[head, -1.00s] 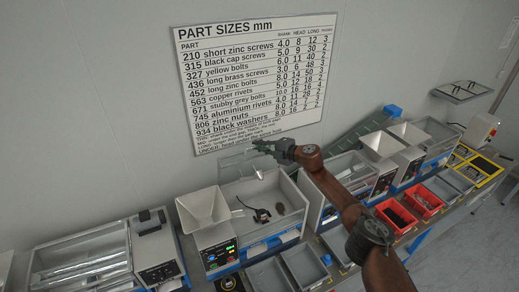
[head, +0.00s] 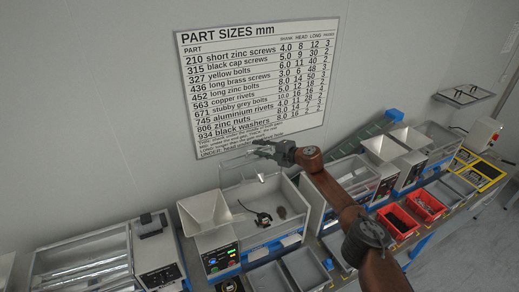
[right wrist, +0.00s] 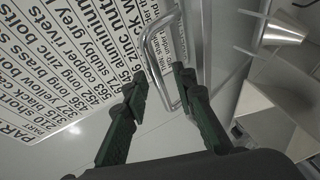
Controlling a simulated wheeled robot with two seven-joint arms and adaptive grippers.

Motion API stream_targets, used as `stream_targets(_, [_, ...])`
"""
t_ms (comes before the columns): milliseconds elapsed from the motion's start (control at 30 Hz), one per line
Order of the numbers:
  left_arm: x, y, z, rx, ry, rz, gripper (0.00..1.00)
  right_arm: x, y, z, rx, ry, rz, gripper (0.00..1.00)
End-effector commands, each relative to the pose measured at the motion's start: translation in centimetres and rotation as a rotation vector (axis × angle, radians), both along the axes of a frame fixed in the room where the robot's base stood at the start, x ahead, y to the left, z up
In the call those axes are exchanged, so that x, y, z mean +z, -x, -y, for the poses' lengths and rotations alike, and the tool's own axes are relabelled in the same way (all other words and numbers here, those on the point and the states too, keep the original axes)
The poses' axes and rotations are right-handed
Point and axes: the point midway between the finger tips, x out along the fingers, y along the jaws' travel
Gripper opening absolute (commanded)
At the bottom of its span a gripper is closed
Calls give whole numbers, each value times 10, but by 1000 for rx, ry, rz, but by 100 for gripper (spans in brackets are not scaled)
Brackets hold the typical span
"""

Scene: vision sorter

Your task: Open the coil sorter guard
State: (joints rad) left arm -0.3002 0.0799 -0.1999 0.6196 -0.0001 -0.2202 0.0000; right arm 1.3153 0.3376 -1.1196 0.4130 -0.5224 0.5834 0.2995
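The coil sorter (head: 232,232) stands in the middle of the head view, with a white hopper and a grey bin holding a small dark part and a brown one. Its clear guard (head: 238,170) stands raised at the back of the bin. My right gripper (head: 264,152) is at the guard's upper edge. In the right wrist view, its two dark green fingers (right wrist: 160,88) are apart, with the bent metal handle (right wrist: 150,42) at their tips. I see no firm grip on it. My left gripper is not in view.
Similar sorters stand on both sides, one with a clear-topped bin (head: 82,268) at the left. Red trays (head: 425,205) and grey trays sit along the front. The part-size sign (head: 262,85) hangs on the wall close behind the guard.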

Motion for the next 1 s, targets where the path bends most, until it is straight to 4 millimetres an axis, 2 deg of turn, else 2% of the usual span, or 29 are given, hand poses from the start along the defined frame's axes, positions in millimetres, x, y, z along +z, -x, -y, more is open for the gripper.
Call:
stream_targets(267, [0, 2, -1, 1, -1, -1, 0, 0, 0, 3, -2, 1, 0, 25])
stream_targets(467, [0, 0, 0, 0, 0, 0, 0, 4, 6, 12, -2, 1, 0, 25])
stream_targets(667, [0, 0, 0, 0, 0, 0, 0, 10, 21, 28, -1, 2, 2, 25])
stream_targets(1000, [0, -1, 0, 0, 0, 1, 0, 27, 54, 68, 0, 1, 2, 25])
